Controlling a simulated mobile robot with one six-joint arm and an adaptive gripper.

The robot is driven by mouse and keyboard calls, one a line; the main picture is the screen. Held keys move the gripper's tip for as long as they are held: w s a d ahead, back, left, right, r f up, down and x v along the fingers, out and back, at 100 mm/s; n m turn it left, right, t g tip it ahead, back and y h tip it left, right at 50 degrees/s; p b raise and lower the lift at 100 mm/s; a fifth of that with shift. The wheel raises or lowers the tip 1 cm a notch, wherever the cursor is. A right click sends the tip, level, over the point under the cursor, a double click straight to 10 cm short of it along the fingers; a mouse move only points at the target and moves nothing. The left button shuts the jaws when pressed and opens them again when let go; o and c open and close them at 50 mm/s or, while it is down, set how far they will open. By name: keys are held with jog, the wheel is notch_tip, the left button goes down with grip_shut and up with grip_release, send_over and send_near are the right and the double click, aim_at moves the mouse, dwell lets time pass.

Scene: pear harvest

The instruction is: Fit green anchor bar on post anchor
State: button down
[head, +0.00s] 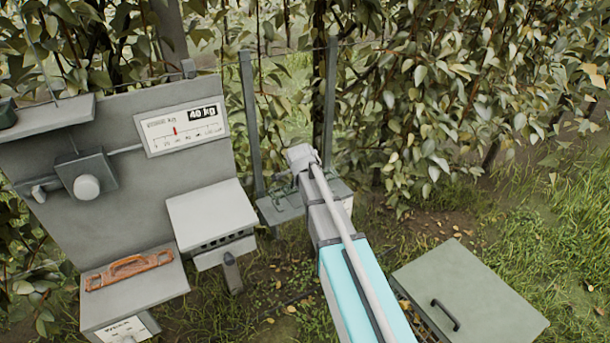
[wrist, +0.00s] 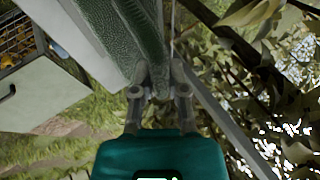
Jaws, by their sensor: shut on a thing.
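The green anchor bar (wrist: 125,35) is a dark green, textured piece at the top middle of the wrist view. My gripper (wrist: 160,78) is shut on it, one finger on each side. In the head view my gripper (head: 288,180) is small and partly hidden by my arm, above a small grey shelf between two grey posts. Whether the bar touches the shelf or a post cannot be told. The post anchor cannot be clearly made out; the left post (head: 250,120) and right post (head: 331,95) stand behind the shelf (head: 275,212).
A grey panel with a 40 kg scale (head: 185,127) stands at left. An orange-brown handled tool (head: 130,270) lies on a grey box before it. A pale box (head: 210,212) is left of the shelf. A lidded crate (head: 470,300) is at lower right. Leafy branches hang behind.

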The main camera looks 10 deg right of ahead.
jog(key=shift+f+b, duration=2.25)
dwell(2.8)
jog(key=c, duration=0.6)
grip_release()
jog(key=shift+r, duration=0.1)
notch_tip(320, 180, up, 11)
jog(key=p, duration=1.1)
jog(key=shift+r+p, duration=0.2)
jog(key=shift+p, duration=0.1)
jog(key=shift+s+d+f+m+g+h+b, duration=0.3)
jog(key=shift+s+d+m+g+h, duration=0.5)
jog(key=shift+s+d+m, duration=1.3)
jog(key=shift+s+d+f+m+g+h+b, duration=0.25)
jog(key=shift+s+d+m+g+h, duration=0.5)
jog(key=shift+s+d+m, duration=1.3)
jog(key=shift+s+d+f+m+g+h+b, duration=0.3)
jog(key=shift+s+d+m+g+h, duration=0.65)
jog(key=shift+s+d, duration=2.05)
